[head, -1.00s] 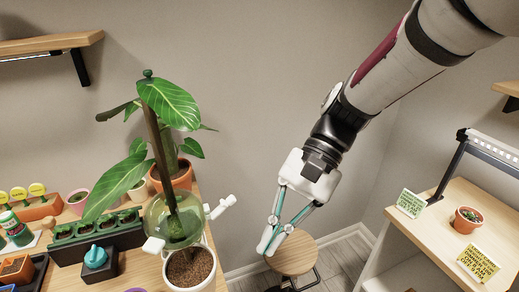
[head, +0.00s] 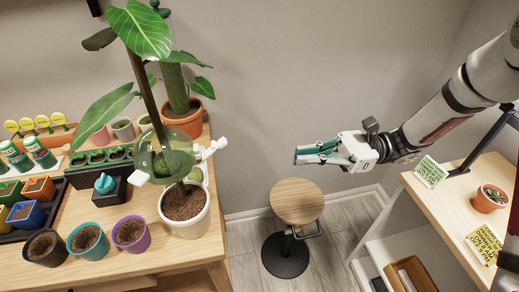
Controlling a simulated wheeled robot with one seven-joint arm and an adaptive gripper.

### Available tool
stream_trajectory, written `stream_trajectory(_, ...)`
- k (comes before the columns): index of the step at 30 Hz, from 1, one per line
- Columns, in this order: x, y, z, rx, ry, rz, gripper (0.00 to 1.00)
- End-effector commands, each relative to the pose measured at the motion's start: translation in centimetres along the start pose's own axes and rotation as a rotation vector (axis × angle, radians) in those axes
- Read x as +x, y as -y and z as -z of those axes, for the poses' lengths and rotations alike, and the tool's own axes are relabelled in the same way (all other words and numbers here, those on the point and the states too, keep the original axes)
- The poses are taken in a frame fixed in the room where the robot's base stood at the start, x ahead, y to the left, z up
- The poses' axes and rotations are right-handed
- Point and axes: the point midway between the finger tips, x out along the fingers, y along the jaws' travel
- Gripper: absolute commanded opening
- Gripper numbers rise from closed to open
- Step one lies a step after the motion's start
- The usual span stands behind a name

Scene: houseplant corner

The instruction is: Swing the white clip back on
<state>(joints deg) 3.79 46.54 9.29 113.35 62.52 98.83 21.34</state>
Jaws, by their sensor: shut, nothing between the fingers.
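A clear greenish round shell (head: 150,160) sits around the brown stem of a tall leafy plant, above a white pot of soil (head: 186,222). A white clip (head: 212,148) sticks out from the right side of the shell, pointing up and right. A small white tab (head: 138,178) shows at the shell's lower left. I cannot tell from here how the clip meets the shell. My gripper (head: 299,155) is shut and empty. It points left, in the air above the stool, well to the right of the clip and apart from it.
A round wooden stool (head: 297,200) stands below my gripper. On the left table (head: 150,262) are small coloured pots, seed trays and a teal-topped device (head: 105,184). A terracotta pot (head: 183,118) stands behind the shell. A shelf unit (head: 440,212) with signs stands at right.

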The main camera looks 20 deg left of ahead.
Motion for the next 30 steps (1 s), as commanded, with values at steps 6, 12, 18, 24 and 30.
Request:
stream_trajectory(6,0.0,0.0,0.0,0.001,0.002,0.0,0.0)
stream_trajectory(12,0.5,0.0,0.0,0.0,0.001,-0.002,0.0)
stream_trajectory(18,3.2,-0.1,-0.1,0.002,0.001,-0.005,0.0)
stream_trajectory(24,7.2,-0.2,-0.2,0.001,0.001,-0.006,0.0)
stream_trajectory(30,10.7,-0.1,-0.6,-0.002,0.0,-0.003,0.0)
